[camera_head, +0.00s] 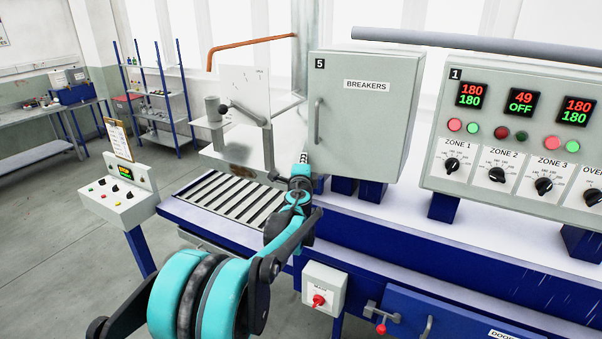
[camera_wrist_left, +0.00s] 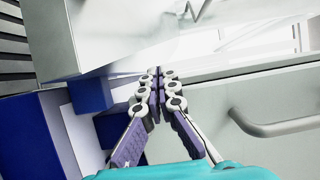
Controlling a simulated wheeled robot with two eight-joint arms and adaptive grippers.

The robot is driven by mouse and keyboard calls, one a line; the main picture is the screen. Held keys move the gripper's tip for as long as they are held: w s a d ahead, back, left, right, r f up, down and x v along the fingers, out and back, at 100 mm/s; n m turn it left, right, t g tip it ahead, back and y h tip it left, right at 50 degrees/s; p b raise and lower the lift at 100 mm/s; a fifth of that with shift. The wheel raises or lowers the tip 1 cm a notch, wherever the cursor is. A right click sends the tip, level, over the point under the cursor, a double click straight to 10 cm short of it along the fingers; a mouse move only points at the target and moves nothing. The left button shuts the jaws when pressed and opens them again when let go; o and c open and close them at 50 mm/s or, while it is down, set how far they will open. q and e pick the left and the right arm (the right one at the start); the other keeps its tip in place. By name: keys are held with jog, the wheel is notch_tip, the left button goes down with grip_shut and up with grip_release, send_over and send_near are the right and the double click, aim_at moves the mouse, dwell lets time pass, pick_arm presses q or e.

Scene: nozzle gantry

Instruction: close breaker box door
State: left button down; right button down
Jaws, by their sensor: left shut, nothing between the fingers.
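The grey breaker box (camera_head: 398,125) stands at the back centre. Its door (camera_head: 355,130), labelled BREAKERS, has an upright handle (camera_head: 317,120) near its left edge. I cannot tell whether a small gap separates the door from the box. My left gripper (camera_head: 303,158) is at the door's lower left corner, below the handle. In the left wrist view the fingers (camera_wrist_left: 160,74) are together and empty. There the door (camera_wrist_left: 220,120) and its handle (camera_wrist_left: 270,122) lie to the right of the fingers. Contact with the door is not clear. My right gripper is not in view.
A grey control panel (camera_head: 525,110) with displays and knobs stands to the right. A metal machine part (camera_head: 236,145) with a clear shield is left of the box. A MAIN switch box (camera_head: 325,287) and blue door (camera_head: 455,315) are at the front.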

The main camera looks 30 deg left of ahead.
pick_arm(q)
jog(key=shift+w+a, duration=0.15)
jog(key=shift+w, duration=0.7)
jog(key=shift+w+a, duration=0.1)
jog(key=shift+w, duration=0.75)
